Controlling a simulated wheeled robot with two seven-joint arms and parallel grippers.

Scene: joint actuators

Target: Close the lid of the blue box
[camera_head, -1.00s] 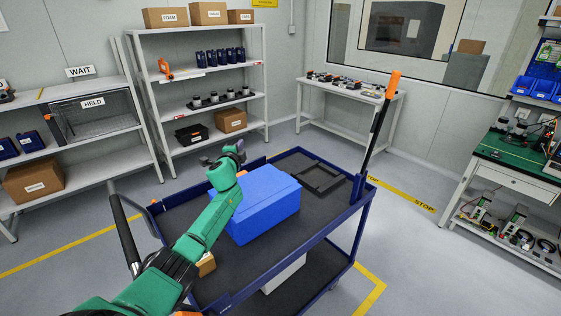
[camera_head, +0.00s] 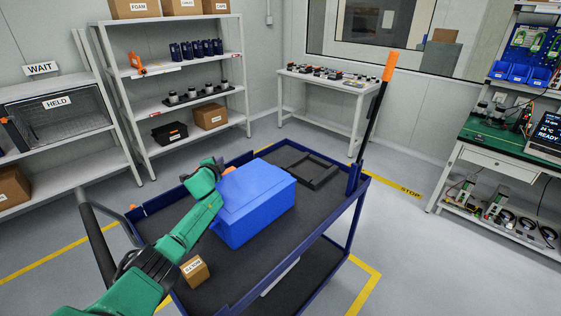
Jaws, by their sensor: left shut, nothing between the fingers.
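The blue box (camera_head: 258,212) sits on the dark top of a cart (camera_head: 318,222), and its lid (camera_head: 258,184) looks flat and down on the box. My left arm reaches in from the lower left and passes along the left side of the box. My left gripper (camera_head: 222,166) is shut and empty at the back left corner of the box, about level with its top. I cannot tell whether it touches the box. The near left side of the box is partly hidden by my arm. My right gripper is not in view.
A small cardboard box (camera_head: 194,271) lies on the cart beside my forearm. A black tray-like frame (camera_head: 303,168) lies behind the blue box. An upright dark post with an orange top (camera_head: 389,66) stands at the cart's right. The cart's front right surface is clear.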

